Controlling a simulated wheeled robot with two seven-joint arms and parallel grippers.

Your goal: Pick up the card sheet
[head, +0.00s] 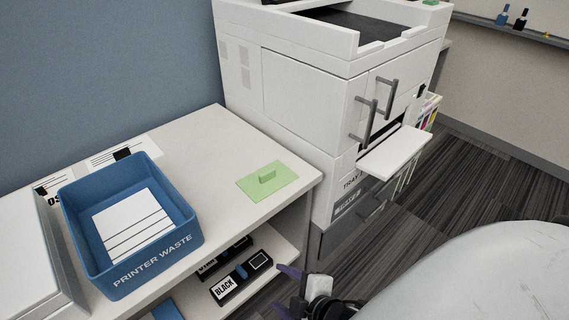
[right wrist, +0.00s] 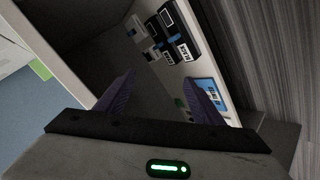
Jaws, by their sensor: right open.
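A flat light-green card sheet (head: 283,184) with a small raised green tab lies on the white tabletop, near its right end. A green corner of it (right wrist: 40,69) shows at the left edge in the right wrist view. My right gripper (head: 287,288) is open and empty, in front of the table and below its top. In the right wrist view my right gripper (right wrist: 160,82) has its purple fingers spread, facing the lower shelf. The gripper is apart from the card sheet. My left gripper is not in view.
A blue "PRINTER WASTE" bin (head: 182,222) holding white sheets stands left of the card sheet. A printer (head: 300,85) with an extended tray (head: 394,152) stands behind and right. The lower shelf holds black cartridges (head: 242,279). The tabletop around the card sheet is clear.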

